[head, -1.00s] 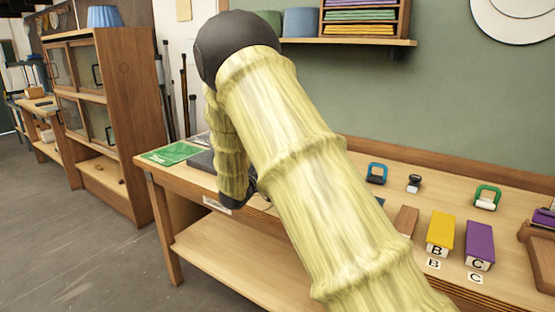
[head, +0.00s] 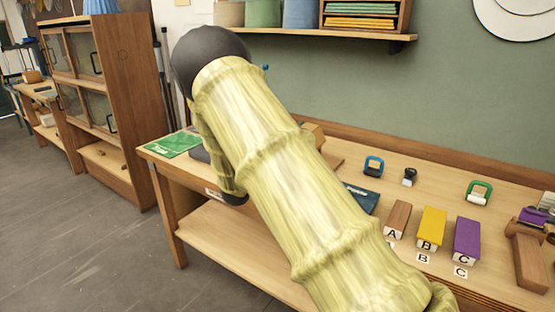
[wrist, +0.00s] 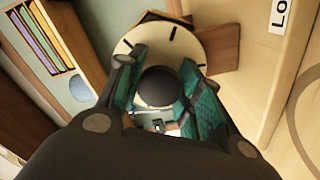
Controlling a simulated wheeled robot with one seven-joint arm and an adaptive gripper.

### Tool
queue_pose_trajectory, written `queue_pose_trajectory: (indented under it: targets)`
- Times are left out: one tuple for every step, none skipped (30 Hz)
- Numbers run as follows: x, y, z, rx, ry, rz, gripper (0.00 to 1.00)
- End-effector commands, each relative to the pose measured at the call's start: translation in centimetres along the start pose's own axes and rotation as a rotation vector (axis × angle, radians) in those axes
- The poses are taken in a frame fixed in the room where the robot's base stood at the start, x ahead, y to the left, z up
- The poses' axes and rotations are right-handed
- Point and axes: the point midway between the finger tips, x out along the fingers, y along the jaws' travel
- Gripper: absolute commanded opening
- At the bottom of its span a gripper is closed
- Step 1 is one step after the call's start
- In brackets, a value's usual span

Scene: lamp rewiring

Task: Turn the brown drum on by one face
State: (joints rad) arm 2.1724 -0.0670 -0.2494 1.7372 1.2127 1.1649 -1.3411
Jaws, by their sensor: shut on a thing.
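In the wrist view my gripper (wrist: 160,76) has its two teal-padded fingers on either side of a dark round knob (wrist: 157,88), shut on it. Behind the knob is a cream disc (wrist: 205,42) with black tick marks. Brown wood (wrist: 223,47) shows behind the disc's edge. No drum faces can be made out, and I cannot tell which brown part is the drum. In the head view my arm hides the gripper and most of what it holds.
On the bench (head: 445,188) to the right stand a brown block A (head: 398,216), yellow block B (head: 432,228) and purple block C (head: 467,240). A shelf (head: 345,37) hangs above.

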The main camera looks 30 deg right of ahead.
Motion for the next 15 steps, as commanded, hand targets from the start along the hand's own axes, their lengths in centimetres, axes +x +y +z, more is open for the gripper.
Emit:
queue_pose_trajectory:
  targets:
    - [0.04,0.19,-0.20,-0.008,0.002,0.001,0.12]
    - [0.04,0.17,-0.20,-0.013,0.002,0.001,0.12]
    - [0.04,0.15,-0.18,-0.020,0.002,0.001,0.12]
    - [0.04,0.13,-0.18,-0.024,0.002,0.001,0.12]
    - [0.04,0.12,-0.17,-0.028,0.002,0.001,0.12]
    - [0.03,0.10,-0.16,-0.032,0.002,0.001,0.12]
    - [0.03,0.09,-0.15,-0.034,0.002,0.001,0.12]
    - [0.03,0.07,-0.15,-0.036,0.002,0.001,0.12]
    - [0.03,0.06,-0.14,-0.038,0.002,0.001,0.12]
    - [0.03,0.05,-0.13,-0.040,0.002,0.001,0.12]
    - [0.03,0.05,-0.13,-0.040,0.002,0.001,0.12]
    - [0.03,0.04,-0.12,-0.041,0.002,0.001,0.12]
    - [0.03,0.03,-0.12,-0.042,0.002,0.001,0.12]
    - [0.03,0.03,-0.11,-0.042,0.002,0.001,0.12]
    - [0.03,0.03,-0.11,-0.042,0.002,0.001,0.12]
